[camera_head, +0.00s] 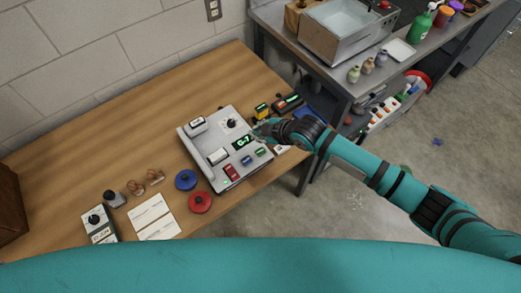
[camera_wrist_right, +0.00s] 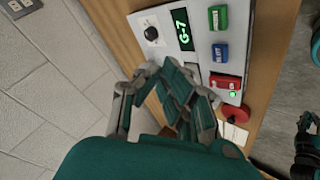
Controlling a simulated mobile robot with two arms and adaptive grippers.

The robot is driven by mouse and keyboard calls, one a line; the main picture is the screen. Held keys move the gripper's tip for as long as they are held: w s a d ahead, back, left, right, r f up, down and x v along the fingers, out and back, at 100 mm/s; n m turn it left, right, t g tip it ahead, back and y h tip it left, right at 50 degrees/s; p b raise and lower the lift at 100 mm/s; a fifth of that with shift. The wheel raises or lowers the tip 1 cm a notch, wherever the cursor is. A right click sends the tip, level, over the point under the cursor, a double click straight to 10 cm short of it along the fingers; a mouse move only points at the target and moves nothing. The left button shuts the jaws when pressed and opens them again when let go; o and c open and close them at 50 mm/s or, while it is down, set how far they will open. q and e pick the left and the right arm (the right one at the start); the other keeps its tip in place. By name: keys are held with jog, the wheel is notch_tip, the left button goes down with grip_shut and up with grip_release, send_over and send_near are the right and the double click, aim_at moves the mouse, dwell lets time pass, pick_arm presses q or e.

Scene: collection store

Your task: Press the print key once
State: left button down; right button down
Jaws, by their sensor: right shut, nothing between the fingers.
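A light grey machine (camera_head: 205,133) lies on the wooden table, with a lit display (camera_head: 242,142) reading G-7 and a black knob (camera_head: 231,123). Along its near right side are a red key (camera_head: 231,172), a blue key (camera_head: 247,160) and a green key (camera_head: 262,152). The wrist view shows the red key (camera_wrist_right: 225,82), blue key (camera_wrist_right: 220,52) and green key (camera_wrist_right: 217,18); their lettering is too small to read. My right gripper (camera_head: 258,131) is shut and empty, over the machine's right edge near the display. It also shows in the wrist view (camera_wrist_right: 167,75).
A blue disc (camera_head: 186,180) and a red disc (camera_head: 200,202) lie left of the machine, with white papers (camera_head: 153,217) beyond. Small yellow and dark items stand behind my right gripper. A grey bench (camera_head: 290,35) with a metal basin (camera_head: 345,25) stands at the back right.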

jog(key=b, duration=0.7)
send_over(259, 152)
notch_tip(259, 152, down, 8)
jog(key=shift+s+f, duration=0.1)
jog(key=shift+f+b, duration=0.35)
dwell(0.8)
jog(key=shift+f, duration=0.35)
